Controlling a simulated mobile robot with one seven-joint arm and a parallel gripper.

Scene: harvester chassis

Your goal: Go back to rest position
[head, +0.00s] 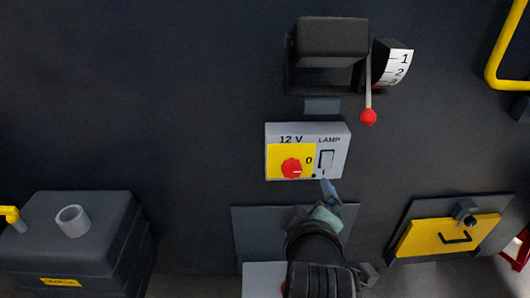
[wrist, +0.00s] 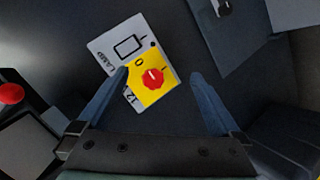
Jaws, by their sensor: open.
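My gripper (wrist: 160,90) is open, its two blue fingers spread with nothing between the tips in the wrist view. In the head view my gripper (head: 329,190) is partly hidden by my own arm and shows just below the grey switch panel. The panel (head: 340,140) carries a yellow field with a red rotary knob (head: 291,168) and a lamp rocker switch (head: 327,159). In the wrist view the red knob (wrist: 152,79) lies ahead, between the lines of the fingers. I cannot tell whether a finger touches the panel.
Above the panel is a lever with a red ball (head: 368,117) beside a numbered scale (head: 397,66). A yellow hatch with a black handle (head: 445,237) is at the lower right. A dark tank (head: 70,245) stands at the lower left. The wall left of the panel is clear.

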